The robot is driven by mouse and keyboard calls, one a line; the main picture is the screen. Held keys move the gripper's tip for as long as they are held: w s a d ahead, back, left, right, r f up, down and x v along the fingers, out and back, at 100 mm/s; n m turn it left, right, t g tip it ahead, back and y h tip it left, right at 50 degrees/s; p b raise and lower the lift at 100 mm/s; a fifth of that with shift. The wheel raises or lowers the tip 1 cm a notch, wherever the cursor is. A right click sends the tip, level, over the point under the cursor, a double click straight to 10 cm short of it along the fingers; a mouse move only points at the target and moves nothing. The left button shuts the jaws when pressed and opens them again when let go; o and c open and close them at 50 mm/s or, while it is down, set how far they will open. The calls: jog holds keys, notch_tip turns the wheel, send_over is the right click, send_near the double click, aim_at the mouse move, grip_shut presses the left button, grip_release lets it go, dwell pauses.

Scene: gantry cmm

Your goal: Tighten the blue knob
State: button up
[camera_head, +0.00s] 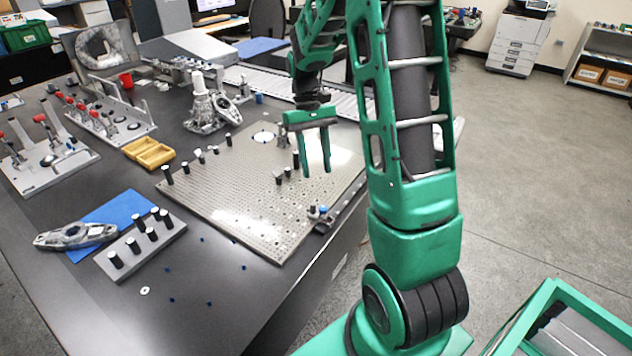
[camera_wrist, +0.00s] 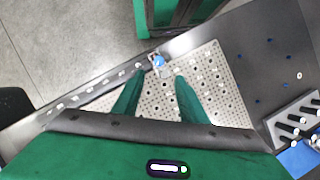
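The small blue knob (camera_head: 323,209) sits on a metal fitting at the front right edge of the perforated metal plate (camera_head: 240,215). In the wrist view the blue knob (camera_wrist: 158,61) shows just beyond the fingertips, roughly between them. My gripper (camera_head: 316,171) is open and empty, with its green fingers pointing down above the plate. It looks apart from the knob, which is lower and nearer the front edge in the head view. Both fingers of my gripper (camera_wrist: 158,76) show spread apart in the wrist view. The knob's underside and thread are hidden.
Several black pins (camera_head: 278,178) stand on the plate near my gripper. A block with black pegs (camera_head: 140,245), a blue mat (camera_head: 118,212), a metal bracket (camera_head: 75,236) and yellow bins (camera_head: 148,153) lie to the left. Floor (camera_head: 540,180) is open at right.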

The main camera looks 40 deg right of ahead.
aim_at(323, 207)
jog(key=s+a+n+t+h, duration=0.15)
jog(key=a+n+h, duration=0.35)
jog(key=n, duration=0.7)
jog(key=shift+g, duration=0.25)
jog(key=x, duration=1)
jog(key=shift+f, duration=0.3)
jog(key=shift+c, duration=0.6)
jog(key=shift+y, duration=0.3)
grip_shut()
